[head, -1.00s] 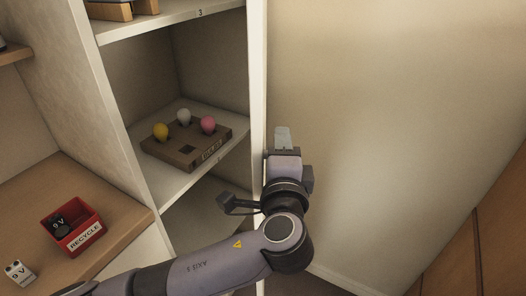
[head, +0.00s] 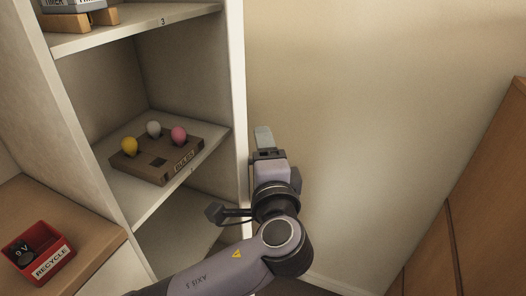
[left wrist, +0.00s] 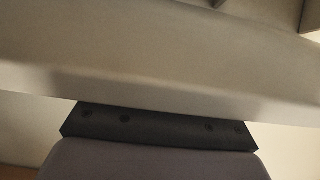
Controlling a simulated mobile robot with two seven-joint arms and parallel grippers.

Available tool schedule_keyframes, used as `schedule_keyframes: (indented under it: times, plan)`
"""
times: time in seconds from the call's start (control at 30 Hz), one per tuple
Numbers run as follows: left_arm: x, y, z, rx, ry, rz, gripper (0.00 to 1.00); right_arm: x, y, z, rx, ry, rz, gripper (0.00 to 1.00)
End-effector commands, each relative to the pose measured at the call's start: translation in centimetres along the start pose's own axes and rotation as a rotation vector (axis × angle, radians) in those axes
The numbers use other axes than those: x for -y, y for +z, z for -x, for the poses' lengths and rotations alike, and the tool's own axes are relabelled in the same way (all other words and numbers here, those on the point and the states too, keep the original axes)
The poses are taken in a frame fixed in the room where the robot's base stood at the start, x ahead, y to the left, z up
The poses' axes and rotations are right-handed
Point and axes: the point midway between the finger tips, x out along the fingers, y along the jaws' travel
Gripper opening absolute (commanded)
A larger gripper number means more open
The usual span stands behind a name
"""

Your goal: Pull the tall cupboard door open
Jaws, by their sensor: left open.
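The tall cupboard (head: 236,110) stands open at the left of the head view, showing pale shelves. I cannot make out its door or a handle for certain; a brown wooden panel with dark seams (head: 480,200) at the right edge may or may not be it. My left gripper (head: 264,138) is just right of the cupboard's front upright, pointing away from me. It holds nothing that I can see, and its finger gap is hard to make out. In the left wrist view a pale, blurred surface (left wrist: 160,60) fills most of the picture, close by. My right gripper is not in view.
A bulb holder (head: 155,165) with yellow, white and pink bulbs sits on the middle shelf. A red recycle box (head: 52,270) with a 9 V battery stands on the wooden top at lower left. A bare pale wall (head: 350,130) lies right of my gripper.

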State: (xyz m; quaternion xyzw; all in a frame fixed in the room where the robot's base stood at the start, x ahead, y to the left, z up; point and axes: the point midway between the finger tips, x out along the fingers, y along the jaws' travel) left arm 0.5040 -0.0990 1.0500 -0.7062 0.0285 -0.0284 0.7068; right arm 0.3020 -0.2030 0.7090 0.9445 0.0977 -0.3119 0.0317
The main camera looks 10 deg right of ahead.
Motion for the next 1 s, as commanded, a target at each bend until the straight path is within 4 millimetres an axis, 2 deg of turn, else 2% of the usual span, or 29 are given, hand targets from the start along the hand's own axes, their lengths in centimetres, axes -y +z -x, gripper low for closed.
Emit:
schedule_keyframes:
  times: [0.17, 0.5, 0.63, 0.87, 0.9, 0.97, 1.0]
  plan:
    - [-0.2, -0.1, 1.6, -0.003, 0.003, 0.002, 0.60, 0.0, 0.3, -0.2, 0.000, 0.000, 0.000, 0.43]
    - [-0.1, 0.0, 6.2, -0.001, 0.001, 0.001, 0.60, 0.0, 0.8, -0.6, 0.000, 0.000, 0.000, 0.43]
    - [0.0, 0.0, 7.0, 0.001, 0.001, 0.000, 0.60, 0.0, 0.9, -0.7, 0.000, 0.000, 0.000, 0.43]
    - [0.0, 0.0, 7.1, 0.002, 0.000, -0.001, 0.60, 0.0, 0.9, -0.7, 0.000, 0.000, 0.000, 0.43]
    - [0.0, 0.0, 7.1, 0.002, 0.000, -0.001, 0.56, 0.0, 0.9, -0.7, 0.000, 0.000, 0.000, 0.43]
    - [-0.1, 0.0, 7.0, 0.000, 0.003, 0.000, 0.37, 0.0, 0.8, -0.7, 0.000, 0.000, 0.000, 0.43]
    - [-0.2, 0.0, 7.0, -0.005, 0.010, 0.003, 0.24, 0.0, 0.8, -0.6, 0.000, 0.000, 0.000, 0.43]
